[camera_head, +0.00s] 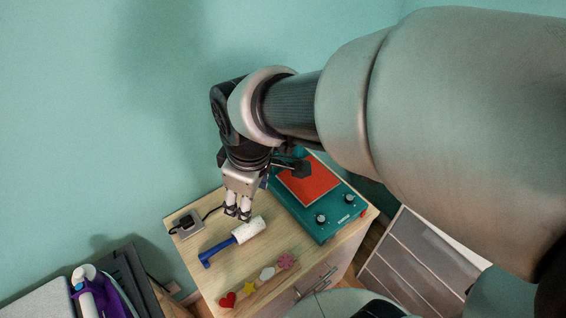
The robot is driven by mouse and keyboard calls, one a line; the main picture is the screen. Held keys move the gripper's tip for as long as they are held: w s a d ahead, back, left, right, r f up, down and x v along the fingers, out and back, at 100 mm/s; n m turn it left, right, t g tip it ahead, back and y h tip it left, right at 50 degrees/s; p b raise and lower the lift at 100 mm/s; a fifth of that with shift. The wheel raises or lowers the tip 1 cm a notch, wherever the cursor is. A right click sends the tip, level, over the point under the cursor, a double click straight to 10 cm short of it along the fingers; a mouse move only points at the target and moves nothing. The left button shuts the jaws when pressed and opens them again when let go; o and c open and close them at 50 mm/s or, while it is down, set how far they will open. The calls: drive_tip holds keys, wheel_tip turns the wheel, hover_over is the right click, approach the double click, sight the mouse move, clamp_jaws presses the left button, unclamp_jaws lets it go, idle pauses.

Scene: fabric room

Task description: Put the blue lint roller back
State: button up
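The blue lint roller (219,249) lies on the light wood cabinet top (215,276). Its blue handle points to the lower left and its white roller head (250,229) to the upper right. My gripper (238,212) points down from above, just behind the white head in this view. Its two fingers are a little apart, with nothing seen between them. I cannot tell how high the fingertips are above the surface or whether they touch the roller.
A green device with a red screen (305,187) and knobs stands right of the roller. A grey socket box (187,224) with a black cable is at the left. Small shapes, including a red heart (227,300), line the front. A purple-and-white iron (93,290) is at lower left.

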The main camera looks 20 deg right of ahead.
drive_tip(key=s+d+r+m+t, duration=0.1)
drive_tip(key=s+d+r+m, duration=0.1)
drive_tip(key=s+d+m, duration=0.1)
drive_tip(key=s+d+r+m+t, duration=0.1)
drive_tip(key=s+d+r+m, duration=0.2)
drive_tip(key=s+m, duration=0.3)
drive_tip(key=shift+s+d+m+h, duration=0.3)
drive_tip(key=shift+s+d, duration=0.1)
drive_tip(key=shift+s, duration=0.8)
